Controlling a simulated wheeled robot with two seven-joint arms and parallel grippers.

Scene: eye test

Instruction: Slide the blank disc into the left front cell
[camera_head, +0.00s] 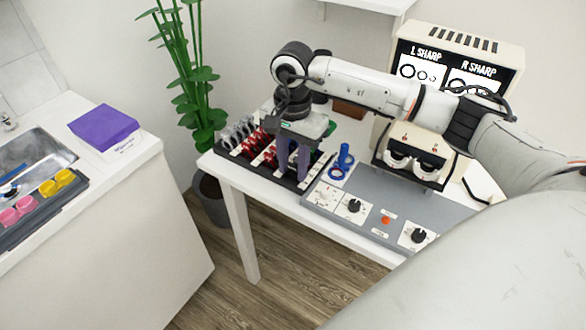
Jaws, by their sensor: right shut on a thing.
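My right gripper (293,163) points down over a black lens tray (296,183) on the white table, its fingers close together. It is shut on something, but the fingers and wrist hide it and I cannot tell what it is. Several red-handled and clear or grey discs (240,132) stand in rows in the tray. I cannot pick out the blank disc. A viewer unit (413,165) with two round white-rimmed openings stands to the right of the gripper, apart from it. The left front cell cannot be made out clearly. My left gripper is not in view.
A grey control panel (370,207) with knobs and an orange button lies right of the tray. A lit chart box (455,50) stands behind. A plant (190,80) is left; a counter with a sink (35,150) is farther left.

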